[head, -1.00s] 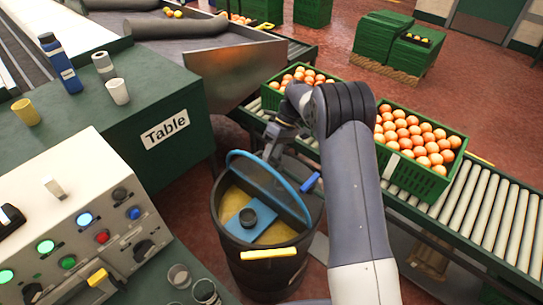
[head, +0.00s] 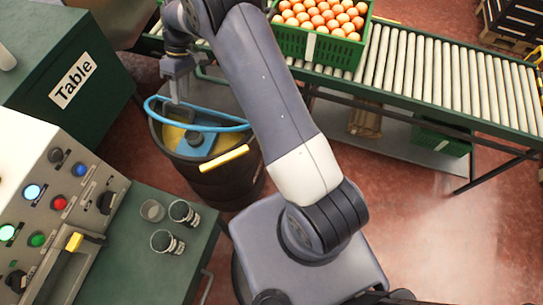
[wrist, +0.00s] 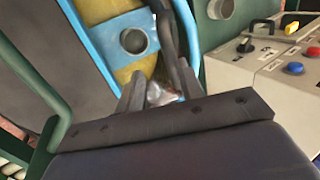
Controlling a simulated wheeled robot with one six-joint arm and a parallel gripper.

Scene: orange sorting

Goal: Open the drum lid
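The dark drum (head: 222,180) stands left of my arm. Its lid (head: 195,110), with a blue rim, is raised and tilted, seen nearly edge-on in the head view. Below it show a yellow surface and a blue strip with a round dark cap (head: 195,138). My gripper (head: 178,98) points down at the raised lid's rim, its fingers apart. In the wrist view the gripper (wrist: 158,88) has a gap between the fingers, and a dark bar passes close to the right one. Whether they touch the lid is unclear. The wrist view also shows the blue rim (wrist: 92,45).
A control panel (head: 60,180) with buttons stands at left, near a green table (head: 75,65). Several cups (head: 167,243) stand on a lower green surface. A roller conveyor (head: 440,75) carries a green crate of oranges (head: 318,48) behind the drum. Red floor is open at lower right.

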